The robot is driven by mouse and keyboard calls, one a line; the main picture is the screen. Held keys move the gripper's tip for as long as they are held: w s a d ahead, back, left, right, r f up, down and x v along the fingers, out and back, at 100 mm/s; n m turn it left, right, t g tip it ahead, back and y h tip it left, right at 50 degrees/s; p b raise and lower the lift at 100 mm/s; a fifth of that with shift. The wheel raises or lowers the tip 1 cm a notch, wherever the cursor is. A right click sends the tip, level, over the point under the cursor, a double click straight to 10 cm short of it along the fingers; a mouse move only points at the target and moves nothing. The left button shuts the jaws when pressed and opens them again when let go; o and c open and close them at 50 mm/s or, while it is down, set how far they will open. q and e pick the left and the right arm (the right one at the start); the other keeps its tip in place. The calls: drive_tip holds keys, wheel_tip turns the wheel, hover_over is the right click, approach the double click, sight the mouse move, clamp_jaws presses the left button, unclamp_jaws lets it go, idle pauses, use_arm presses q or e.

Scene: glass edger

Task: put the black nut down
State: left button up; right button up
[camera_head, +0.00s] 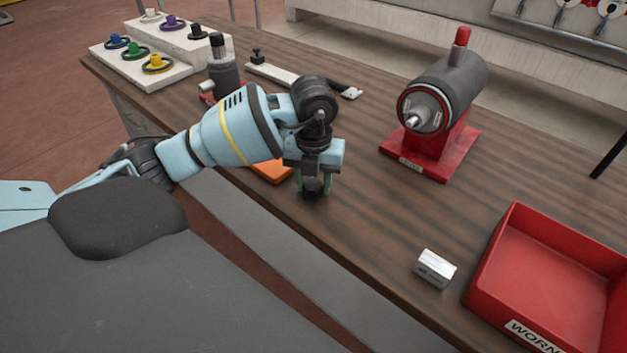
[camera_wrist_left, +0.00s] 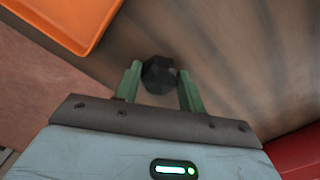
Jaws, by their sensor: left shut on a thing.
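The black nut (camera_wrist_left: 158,75) is a dark, faceted piece between the two green fingers of my left gripper (camera_wrist_left: 158,88) in the left wrist view. The fingers are shut on it. In the head view my left gripper (camera_head: 314,188) points down over the front part of the wooden bench (camera_head: 370,210), just right of an orange tray (camera_head: 272,170). The nut is small and dark there, and I cannot tell whether it touches the bench top. My right gripper is not in view.
A red bin (camera_head: 490,262) with a "WORN" label stands at the right, beside a small metal block (camera_head: 435,268). A grey and red spindle unit (camera_head: 440,100) stands behind. White stepped racks (camera_head: 175,68) hold coloured knobs at the far left. The bench between gripper and block is clear.

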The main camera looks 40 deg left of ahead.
sight(313, 183)
use_arm(q)
drive_tip(key=shift+f, duration=0.1)
drive_tip(key=o, duration=1.1)
drive_tip(key=shift+o, duration=0.3)
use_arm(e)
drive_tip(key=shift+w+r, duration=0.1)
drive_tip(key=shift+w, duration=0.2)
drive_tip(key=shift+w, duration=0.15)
use_arm(q)
drive_tip(key=shift+r, duration=0.4)
wheel_tip(313, 183, up, 12)
drive_tip(key=p, duration=0.1)
drive_tip(key=shift+f, duration=0.25)
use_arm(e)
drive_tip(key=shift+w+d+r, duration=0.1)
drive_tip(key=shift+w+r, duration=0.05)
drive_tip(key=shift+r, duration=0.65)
